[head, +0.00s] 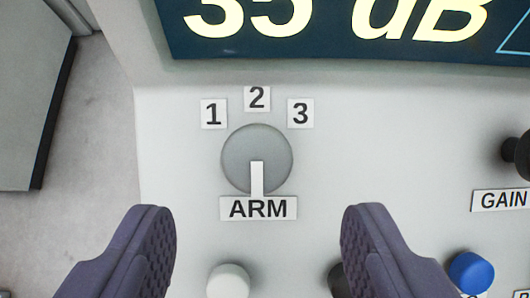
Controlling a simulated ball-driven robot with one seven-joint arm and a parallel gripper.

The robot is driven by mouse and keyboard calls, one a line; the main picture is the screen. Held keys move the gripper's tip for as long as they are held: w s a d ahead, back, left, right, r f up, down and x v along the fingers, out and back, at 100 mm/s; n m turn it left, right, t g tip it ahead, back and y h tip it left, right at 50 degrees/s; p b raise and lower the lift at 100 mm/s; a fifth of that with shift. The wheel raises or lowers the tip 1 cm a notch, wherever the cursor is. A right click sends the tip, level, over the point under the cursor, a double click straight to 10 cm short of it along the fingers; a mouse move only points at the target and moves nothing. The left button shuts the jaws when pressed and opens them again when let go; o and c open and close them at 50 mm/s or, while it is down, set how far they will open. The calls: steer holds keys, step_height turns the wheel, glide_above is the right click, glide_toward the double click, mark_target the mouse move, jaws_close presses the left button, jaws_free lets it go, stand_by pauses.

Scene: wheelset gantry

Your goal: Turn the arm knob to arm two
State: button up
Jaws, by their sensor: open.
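The arm knob (238,158) is a round grey disc on the pale panel, in the middle of the head view. A white bar (257,178) runs from the disc's centre straight down to the "ARM" label (258,208). Number plates 1 (213,114), 2 (257,98) and 3 (300,113) arc above the disc, with 2 straight above it. The bar lies on the side away from 2; I cannot tell whether this end is the pointer. My gripper (258,232) is open and empty, its two purple fingers wide apart, below and either side of the knob in the picture.
A dark screen (350,45) reading "35 dB" spans the top. A white button (228,281) and a dark one (338,282) sit below the knob. A blue button (471,272), a "GAIN" label (502,200) and a black knob (520,153) are at right. Floor shows left of the panel.

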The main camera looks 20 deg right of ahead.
mark_target(257, 158)
steer(key=b+x, duration=0.1)
steer(key=x, duration=0.5)
steer(key=shift+r, duration=0.15)
steer(key=shift+c, duration=0.2)
steer(key=c, duration=1)
